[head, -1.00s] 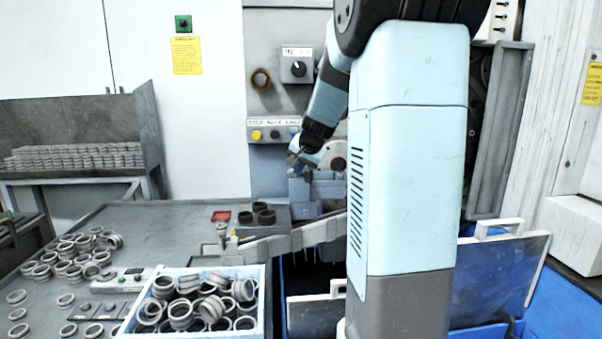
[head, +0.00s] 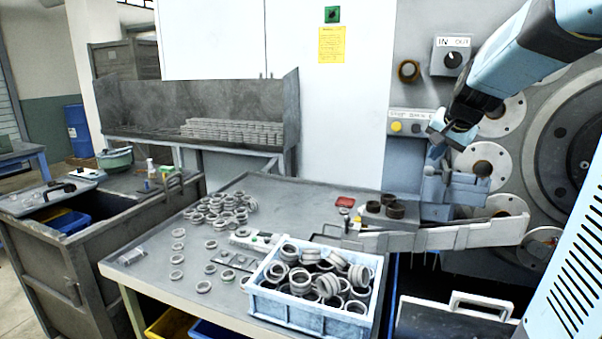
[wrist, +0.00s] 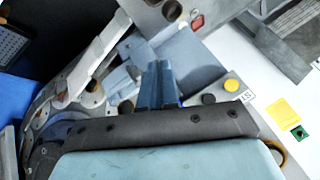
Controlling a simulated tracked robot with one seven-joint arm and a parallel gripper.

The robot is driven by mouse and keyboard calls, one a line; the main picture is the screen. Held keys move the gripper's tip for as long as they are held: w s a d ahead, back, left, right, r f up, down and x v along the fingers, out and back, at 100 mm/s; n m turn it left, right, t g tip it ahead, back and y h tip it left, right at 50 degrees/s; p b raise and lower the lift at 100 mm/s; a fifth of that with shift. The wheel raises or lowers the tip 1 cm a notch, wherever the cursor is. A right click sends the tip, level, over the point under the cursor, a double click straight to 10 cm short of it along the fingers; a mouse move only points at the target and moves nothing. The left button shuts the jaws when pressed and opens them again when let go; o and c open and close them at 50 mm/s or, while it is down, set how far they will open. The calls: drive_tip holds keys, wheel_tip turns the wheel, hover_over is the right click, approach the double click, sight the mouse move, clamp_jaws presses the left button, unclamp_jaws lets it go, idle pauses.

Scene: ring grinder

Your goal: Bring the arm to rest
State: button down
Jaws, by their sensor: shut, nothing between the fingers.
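My gripper (head: 437,143) is at the end of my light-blue and dark arm, which reaches in from the upper right of the head view. It hangs just right of the button panel (head: 410,123) and above a grey-blue fixture (head: 455,187) on the machine. Whether it touches the fixture cannot be told. In the wrist view the two fingers (wrist: 157,85) stand close together, shut and empty, with the button panel to their right.
The grey table (head: 290,195) bears loose rings (head: 222,207) and a light-blue crate of rings (head: 315,310). A metal chute (head: 440,238) runs beside the table to the machine's round discs (head: 487,162). A dark bin (head: 90,255) stands left; floor shows at far left.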

drive_tip(key=s+a+f+n, duration=0.2)
drive_tip(key=s+a, duration=0.2)
drive_tip(key=s, duration=0.5)
drive_tip(key=s+a+f+n+g, duration=0.1)
drive_tip(key=s+a+f+n, duration=0.1)
drive_tip(key=s+a, duration=0.3)
drive_tip(key=s+a+f+n+g, duration=0.1)
drive_tip(key=s+a+n, duration=0.3)
drive_tip(key=s, duration=0.9)
drive_tip(key=shift+a+f, duration=0.4)
drive_tip(key=shift+a, duration=0.2)
